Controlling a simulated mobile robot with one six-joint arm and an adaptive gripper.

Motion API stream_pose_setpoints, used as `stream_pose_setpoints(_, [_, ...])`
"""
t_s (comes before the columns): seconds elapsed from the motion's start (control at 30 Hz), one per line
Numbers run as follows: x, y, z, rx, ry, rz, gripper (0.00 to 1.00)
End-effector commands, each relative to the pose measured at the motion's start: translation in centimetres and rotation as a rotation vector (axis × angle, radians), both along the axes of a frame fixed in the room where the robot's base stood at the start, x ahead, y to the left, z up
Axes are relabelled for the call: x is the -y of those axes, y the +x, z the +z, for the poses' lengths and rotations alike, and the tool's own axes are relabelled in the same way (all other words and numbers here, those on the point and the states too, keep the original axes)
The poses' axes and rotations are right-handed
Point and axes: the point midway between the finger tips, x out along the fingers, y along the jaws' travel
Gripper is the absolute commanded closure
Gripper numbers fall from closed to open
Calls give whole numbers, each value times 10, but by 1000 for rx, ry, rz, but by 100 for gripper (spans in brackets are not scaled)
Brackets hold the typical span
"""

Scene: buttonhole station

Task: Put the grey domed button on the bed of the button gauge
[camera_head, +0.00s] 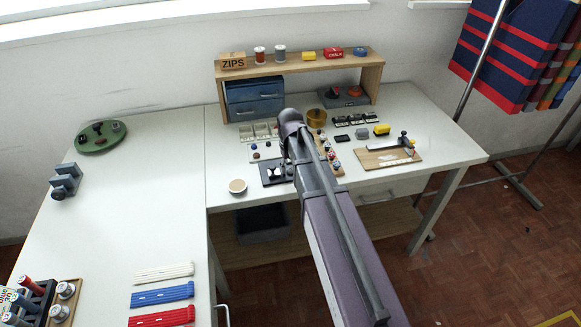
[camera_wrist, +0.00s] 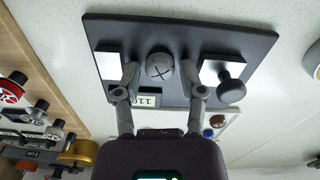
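A round grey dome with a dark cross, which looks like the grey domed button (camera_wrist: 160,67), shows in the wrist view over the middle of a dark plate (camera_wrist: 190,32). My gripper (camera_wrist: 161,76) has its two fingers apart, one on each side of the dome, with a visible gap on both sides. I cannot tell how high the fingertips are above the plate. The dark plate also shows in the head view (camera_head: 268,180), partly hidden by my arm. It carries white pads, a small label and a black knob (camera_wrist: 231,88). I cannot tell for sure which fixture is the button gauge.
A wooden board (camera_head: 372,163) with a metal bar stands right of my arm. A pale round dish (camera_head: 237,186) is at the front left of the bench. A shelf (camera_head: 300,64) with drawers stands behind. The left table (camera_head: 125,215) is mostly clear in the middle.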

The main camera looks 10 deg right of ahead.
Motion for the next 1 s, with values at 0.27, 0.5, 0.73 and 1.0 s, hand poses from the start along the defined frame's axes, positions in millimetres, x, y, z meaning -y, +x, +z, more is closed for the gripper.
stream_pose_setpoints(0.27, [0,0,1,0,0,0,48])
stream_pose_setpoints(0.5, [0,0,8,0,0,0,48])
stream_pose_setpoints(0.73, [1,0,24,0,0,-1,48])
stream_pose_setpoints(1.0, [0,0,46,0,0,-1,48])
